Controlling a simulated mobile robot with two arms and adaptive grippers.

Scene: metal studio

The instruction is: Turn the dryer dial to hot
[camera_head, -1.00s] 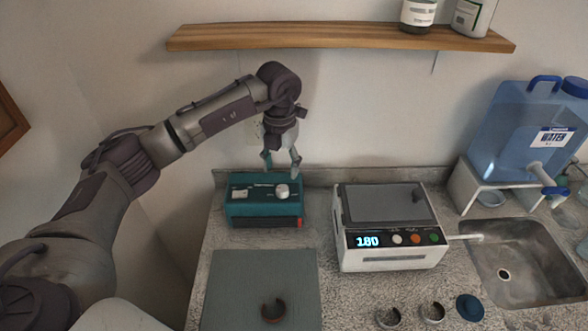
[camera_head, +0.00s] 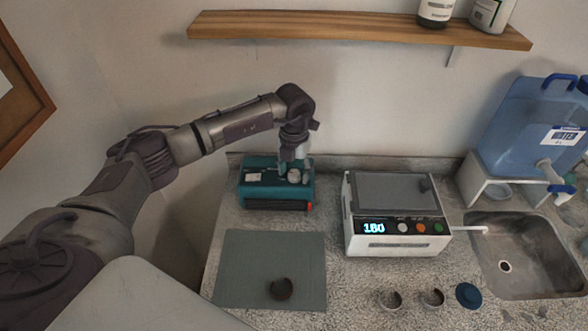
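The teal dryer box (camera_head: 262,196) stands on the counter against the back wall. Its pale round dial (camera_head: 294,176) is on the right part of its top, and a white label or switch (camera_head: 250,178) is on the left part. My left gripper (camera_head: 296,168) points down at the dial from above, its fingers apart, one on each side of it. I cannot tell whether the fingers touch the dial. The dial's markings are too small to read. My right gripper is not in view.
A white device (camera_head: 398,247) with a lit display reading about 180 stands to the right. A grey mat (camera_head: 245,280) with a dark ring (camera_head: 281,289) lies in front. A sink (camera_head: 530,258) and a blue water container (camera_head: 530,125) are at the right. A wooden shelf (camera_head: 350,29) hangs above.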

